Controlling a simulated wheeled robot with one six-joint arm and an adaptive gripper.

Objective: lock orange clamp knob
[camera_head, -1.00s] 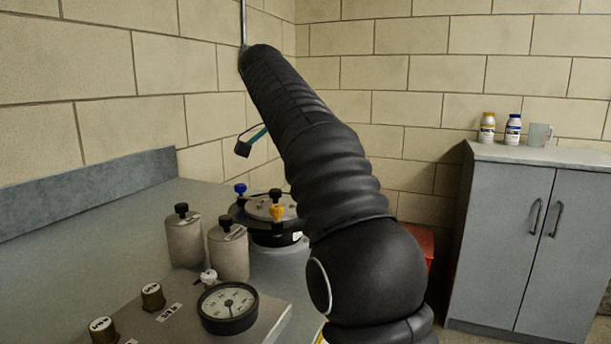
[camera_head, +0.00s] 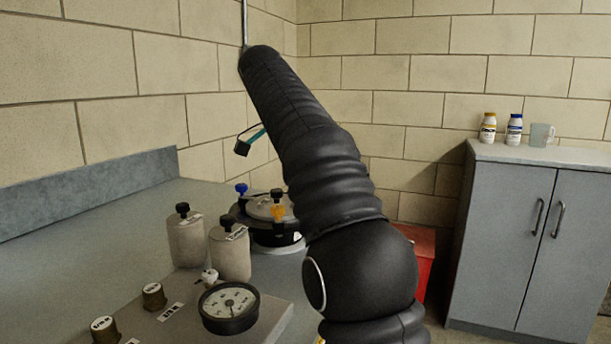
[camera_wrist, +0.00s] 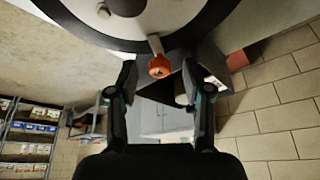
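The orange clamp knob (camera_head: 278,212) stands at the near side of the round lidded vessel (camera_head: 262,236) on the bench in the head view, next to a blue knob (camera_head: 241,188). In the wrist view the orange knob (camera_wrist: 159,68) sits on a short rod at the rim of the round lid (camera_wrist: 190,38). My gripper (camera_wrist: 160,78) is open, with one finger on each side of the knob and a gap to both. The fingers appear apart from it.
Two grey canisters (camera_head: 187,238) and a panel with a gauge (camera_head: 229,306) and small knobs stand nearer on the bench. A red bin (camera_head: 420,262) is behind my arm. A grey cabinet (camera_head: 500,240) with bottles and a cup stands at the right.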

